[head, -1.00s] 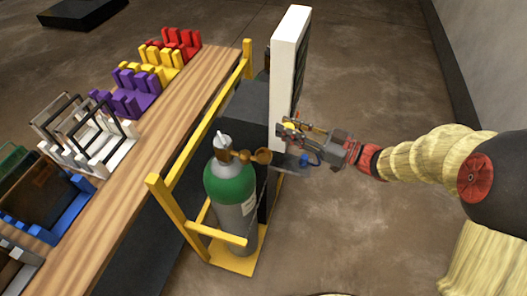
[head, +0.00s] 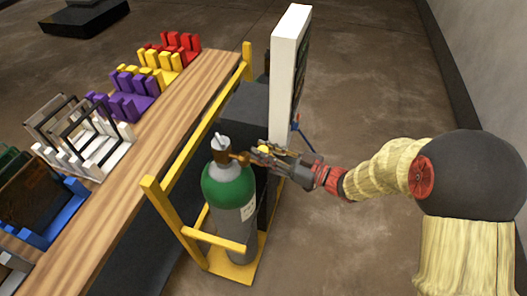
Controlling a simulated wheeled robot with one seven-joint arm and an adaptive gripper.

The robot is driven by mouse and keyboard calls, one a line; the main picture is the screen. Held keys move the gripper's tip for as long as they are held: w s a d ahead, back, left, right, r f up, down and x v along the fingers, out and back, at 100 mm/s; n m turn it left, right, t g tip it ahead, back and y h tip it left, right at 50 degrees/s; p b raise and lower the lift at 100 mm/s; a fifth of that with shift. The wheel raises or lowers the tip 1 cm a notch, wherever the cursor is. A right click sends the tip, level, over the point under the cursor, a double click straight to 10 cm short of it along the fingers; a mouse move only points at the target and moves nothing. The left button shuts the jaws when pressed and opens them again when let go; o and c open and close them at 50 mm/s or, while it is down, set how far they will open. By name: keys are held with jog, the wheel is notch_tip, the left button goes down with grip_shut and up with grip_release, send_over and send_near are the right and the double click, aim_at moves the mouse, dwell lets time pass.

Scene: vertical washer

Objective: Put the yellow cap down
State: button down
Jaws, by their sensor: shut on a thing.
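The yellow cap (head: 264,149) is a small bright spot between the fingers of my gripper (head: 260,153). My gripper is shut on it, and the fingers hide most of it. The gripper reaches in from the right, close beside the brass valve (head: 236,156) on top of the green and grey gas cylinder (head: 229,186). I cannot tell whether the fingers touch the valve.
The cylinder stands in a yellow metal frame (head: 151,189). A tall white panel (head: 287,60) and a dark box (head: 251,107) stand behind. A wooden bench (head: 150,120) with coloured racks (head: 123,106) runs along the left. The floor (head: 375,80) at the right is clear.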

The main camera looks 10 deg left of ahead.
jog(key=c, duration=1.5)
grip_release()
jog(key=shift+r, duration=0.1)
jog(key=shift+c, duration=0.2)
jog(key=p+v, duration=0.2)
jog(key=v, duration=1)
